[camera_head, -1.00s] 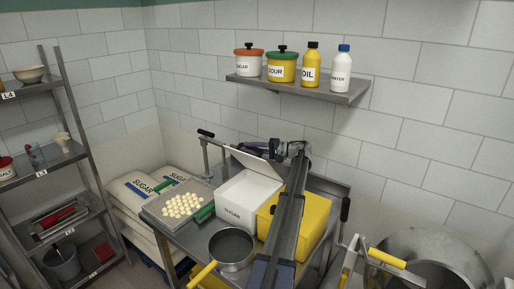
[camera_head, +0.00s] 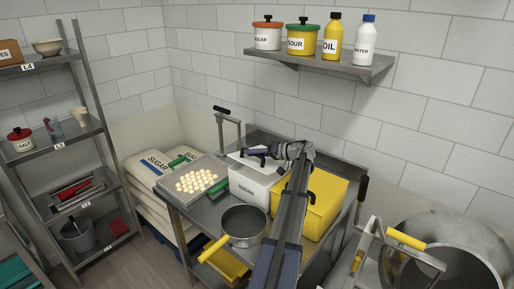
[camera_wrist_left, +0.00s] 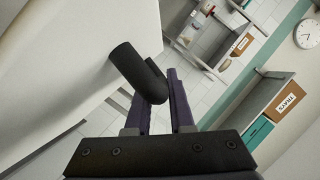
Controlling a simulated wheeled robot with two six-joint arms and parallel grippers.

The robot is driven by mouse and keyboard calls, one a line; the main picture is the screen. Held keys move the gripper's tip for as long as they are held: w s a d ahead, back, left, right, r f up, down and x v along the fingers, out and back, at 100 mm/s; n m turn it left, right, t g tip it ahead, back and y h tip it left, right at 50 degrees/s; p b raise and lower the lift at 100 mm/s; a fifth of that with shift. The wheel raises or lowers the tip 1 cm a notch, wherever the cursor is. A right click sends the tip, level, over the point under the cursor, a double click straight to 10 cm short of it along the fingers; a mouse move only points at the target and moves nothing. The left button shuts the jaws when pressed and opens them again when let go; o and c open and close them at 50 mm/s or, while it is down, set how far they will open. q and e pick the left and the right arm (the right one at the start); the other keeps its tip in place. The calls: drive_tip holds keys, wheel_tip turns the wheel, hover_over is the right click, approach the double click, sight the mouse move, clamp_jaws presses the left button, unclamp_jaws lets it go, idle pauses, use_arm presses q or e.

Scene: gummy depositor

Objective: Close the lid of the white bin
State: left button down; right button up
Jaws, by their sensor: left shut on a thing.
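The white bin (camera_head: 249,191), labelled SUGAR, stands on the metal table beside a yellow bin. Its white lid (camera_head: 241,159) is low over the top, partly hidden by my gripper; I cannot tell whether it touches the rim all round. My left gripper (camera_head: 258,152) is over the lid. In the left wrist view, the gripper (camera_wrist_left: 160,105) has its fingers around a black handle (camera_wrist_left: 138,72), with the white lid surface (camera_wrist_left: 55,75) at the left. My right gripper is not in view.
The yellow bin (camera_head: 318,211) is close on the right of the white bin. A tray of pale pieces (camera_head: 171,187) lies to the left and a grey pot (camera_head: 245,220) in front. A wall shelf (camera_head: 320,64) with containers is above. A large metal drum (camera_head: 470,245) is at right.

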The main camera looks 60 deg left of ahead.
sight(251, 162)
use_arm(q)
drive_tip(key=f+b, duration=0.1)
drive_tip(key=f, duration=0.1)
drive_tip(key=s+f+n+b, duration=0.1)
drive_tip(key=shift+d+f+t, duration=0.2)
drive_tip(key=shift+f+t, duration=0.1)
drive_tip(key=shift+f, duration=0.05)
drive_tip(key=shift+s+d+f+b, duration=0.1)
drive_tip(key=shift+s+f+b, duration=0.15)
drive_tip(key=shift+f+b, duration=0.55)
drive_tip(key=c, duration=0.8)
unclamp_jaws()
